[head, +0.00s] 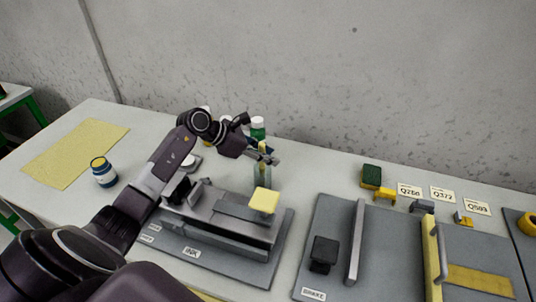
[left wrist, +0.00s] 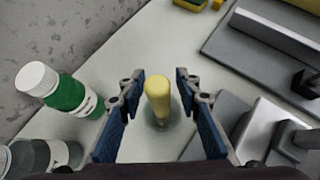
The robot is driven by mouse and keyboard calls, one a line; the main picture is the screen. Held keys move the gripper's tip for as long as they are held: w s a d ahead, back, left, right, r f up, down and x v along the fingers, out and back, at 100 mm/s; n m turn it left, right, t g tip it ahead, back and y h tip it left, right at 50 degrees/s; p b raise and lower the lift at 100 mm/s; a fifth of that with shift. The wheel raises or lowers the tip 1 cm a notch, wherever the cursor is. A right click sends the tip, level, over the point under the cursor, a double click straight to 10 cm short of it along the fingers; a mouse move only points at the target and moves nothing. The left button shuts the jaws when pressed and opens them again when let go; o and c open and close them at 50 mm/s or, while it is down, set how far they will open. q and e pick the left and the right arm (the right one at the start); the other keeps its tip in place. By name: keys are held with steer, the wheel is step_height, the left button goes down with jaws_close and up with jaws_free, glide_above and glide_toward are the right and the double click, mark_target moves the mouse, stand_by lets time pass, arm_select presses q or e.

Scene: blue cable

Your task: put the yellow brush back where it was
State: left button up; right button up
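The yellow brush shows its pale yellow handle (left wrist: 157,92) end-on in the left wrist view. It seems to stand in a clear holder (head: 262,178), whose rim is only faintly seen around its lower part. My left gripper (left wrist: 160,100) is open, with one blue-padded finger on each side of the handle and a gap on both sides. In the head view my left gripper (head: 262,153) is just above the clear holder, behind the grey fixture. The brush's lower end is hard to make out. My right gripper is not in view.
A green bottle (head: 258,130) with a white cap stands close behind the gripper. The grey fixture (head: 230,225) with a yellow block (head: 264,200) is in front. A blue jar (head: 104,174) and yellow mat (head: 75,152) lie left. More grey boards (head: 335,225) fill the right.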

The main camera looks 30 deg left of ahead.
arm_select(q)
steer(key=b+v, duration=0.2)
steer(key=v, duration=1)
steer(key=shift+r, duration=0.2)
